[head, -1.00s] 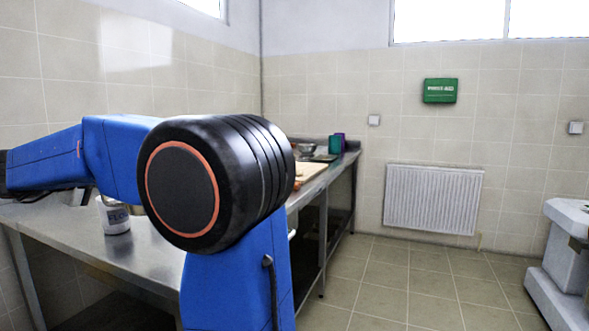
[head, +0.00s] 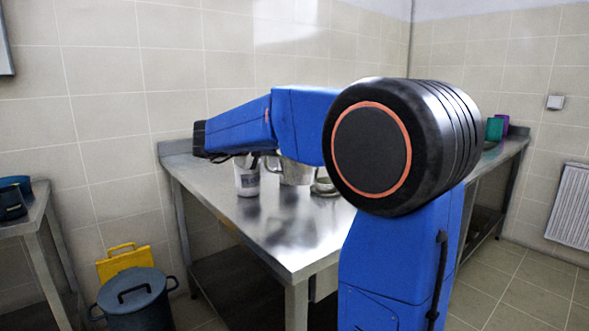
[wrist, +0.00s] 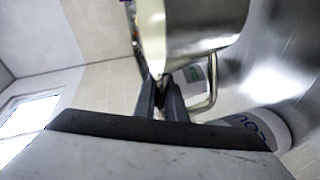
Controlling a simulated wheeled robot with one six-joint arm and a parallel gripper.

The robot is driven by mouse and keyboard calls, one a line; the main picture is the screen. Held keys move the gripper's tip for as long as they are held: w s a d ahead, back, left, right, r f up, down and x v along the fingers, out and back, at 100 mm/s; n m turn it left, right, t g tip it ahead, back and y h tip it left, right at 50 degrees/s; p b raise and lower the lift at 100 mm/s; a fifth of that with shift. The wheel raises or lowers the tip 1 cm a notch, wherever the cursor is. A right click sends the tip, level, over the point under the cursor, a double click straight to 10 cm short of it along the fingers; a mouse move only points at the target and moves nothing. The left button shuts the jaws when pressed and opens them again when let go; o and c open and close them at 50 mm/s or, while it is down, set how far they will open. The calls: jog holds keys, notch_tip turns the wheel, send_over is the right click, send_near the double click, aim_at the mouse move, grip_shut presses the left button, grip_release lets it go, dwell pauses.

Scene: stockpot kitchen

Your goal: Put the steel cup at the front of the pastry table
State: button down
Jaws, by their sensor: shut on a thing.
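The steel cup (wrist: 205,25) shows large and close at the top of the wrist view, with its loop handle (wrist: 212,80) at the lower right. In the head view a steel vessel with a handle (head: 296,173), likely this cup, shows below my blue arm over the steel table (head: 285,235). My gripper (wrist: 162,82) is shut on the cup, with its dark fingertips at the cup's lower edge. The exact grip is hard to make out. In the head view my arm mostly hides the gripper. I cannot tell whether the cup touches the table.
A white lettered container (head: 247,180) stands left of the cup; it also shows in the wrist view (wrist: 262,127). A steel bowl (head: 325,188) is to the right. The table's near part is bare. A dark stockpot (head: 138,300) and yellow board (head: 125,262) are left of the table.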

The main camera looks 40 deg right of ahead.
jog(key=shift+f, duration=3.45)
jog(key=c, duration=1.8)
grip_release()
jog(key=v, duration=1.2)
jog(key=shift+a, duration=0.15)
